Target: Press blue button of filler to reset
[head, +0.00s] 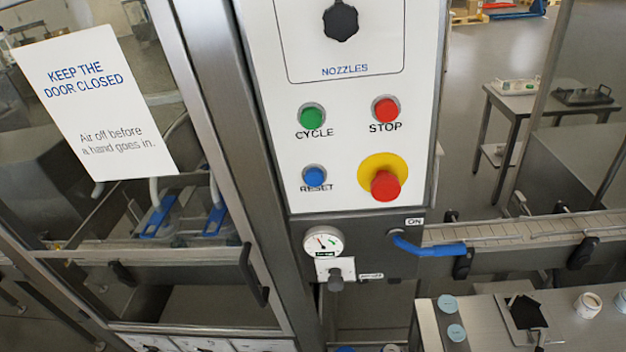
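The blue button (315,177) is a round push button on the filler's white control panel (345,110), with the label RESET just below it. It sits at the lower left of the panel, under the green CYCLE button (311,116). The red STOP button (386,109) is at the upper right, and a red emergency knob on a yellow disc (381,175) is to the right of the blue button. My gripper is not in view, and nothing covers the blue button.
Below the panel are a pressure gauge (323,241), a black knob (335,279) and a blue valve lever (430,246) near an ON label. A glass door with a handle (252,276) and a warning sign (93,103) is at left. A steel table (590,330) is at lower right.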

